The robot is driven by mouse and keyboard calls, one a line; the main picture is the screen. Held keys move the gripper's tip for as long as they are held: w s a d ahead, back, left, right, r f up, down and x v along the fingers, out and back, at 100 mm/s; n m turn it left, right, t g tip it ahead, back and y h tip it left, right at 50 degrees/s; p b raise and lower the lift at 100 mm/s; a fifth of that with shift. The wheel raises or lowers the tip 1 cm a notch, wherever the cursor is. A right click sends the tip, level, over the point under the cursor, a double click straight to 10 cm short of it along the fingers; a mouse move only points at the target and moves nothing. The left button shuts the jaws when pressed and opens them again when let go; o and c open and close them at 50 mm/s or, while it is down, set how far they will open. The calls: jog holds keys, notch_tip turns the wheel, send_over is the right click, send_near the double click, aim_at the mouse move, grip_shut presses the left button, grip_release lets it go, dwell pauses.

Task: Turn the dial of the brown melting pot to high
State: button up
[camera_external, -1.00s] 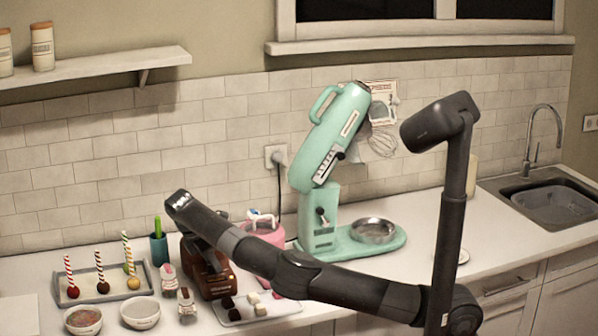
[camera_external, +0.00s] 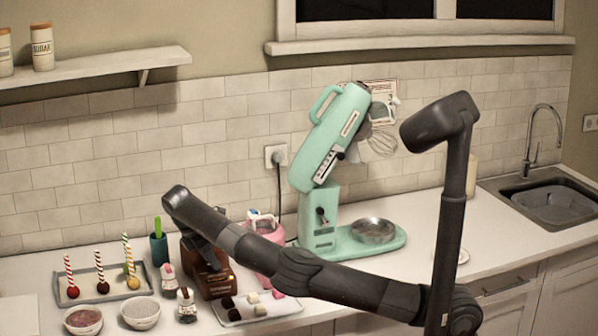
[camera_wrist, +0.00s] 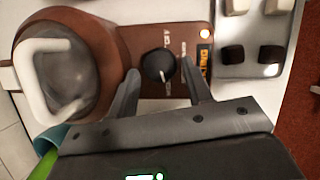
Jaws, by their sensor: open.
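The brown melting pot (camera_wrist: 112,40) fills the upper left of the wrist view, with a white-handled insert in its round opening. Its black dial (camera_wrist: 158,66) sits on the brown front panel among small white labels. My gripper (camera_wrist: 159,70) is open, with one finger on each side of the dial. I cannot tell whether the fingers touch it. The dial's setting is too unclear to read.
A pink pot (camera_external: 268,262) stands right of the brown one, and the mint mixer (camera_external: 330,160) behind it. Small bottles (camera_external: 186,306) and bowls (camera_external: 141,312) are at left. A tray (camera_external: 285,309) with dark and white pieces lies in front.

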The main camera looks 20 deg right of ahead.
aim_at(203, 273)
jog(key=shift+v, duration=3)
jog(key=shift+r, duration=0.1)
